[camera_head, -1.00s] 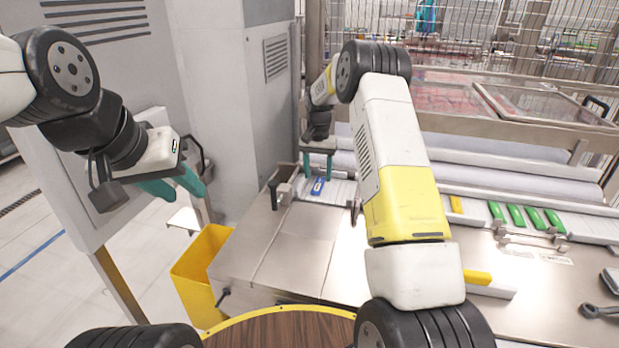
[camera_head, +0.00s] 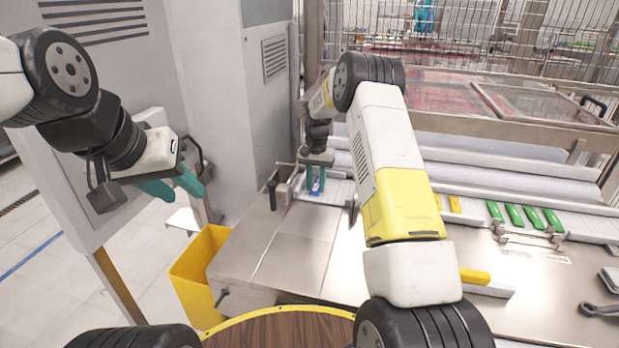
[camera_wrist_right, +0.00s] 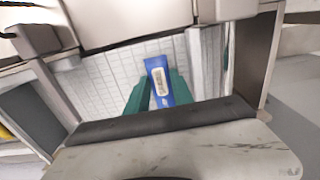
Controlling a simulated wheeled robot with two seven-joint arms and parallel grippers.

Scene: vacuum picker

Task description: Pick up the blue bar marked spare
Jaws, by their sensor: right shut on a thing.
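The blue bar (camera_head: 315,187) shows in the head view in the white tray at the far left end of the machine's bench. In the right wrist view the blue bar (camera_wrist_right: 158,72) has a pale label whose writing is too small to read. My right gripper (camera_head: 316,185) points down with its green fingers on either side of the bar, shut on it.
Several green bars (camera_head: 515,216) and yellow bars (camera_head: 455,204) lie in the row to the right. A yellow bar (camera_head: 475,276) lies nearer. A yellow bin (camera_head: 197,275) stands on the floor at left. The steel bench top (camera_head: 290,255) is mostly clear. A wrench (camera_head: 598,310) lies at right.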

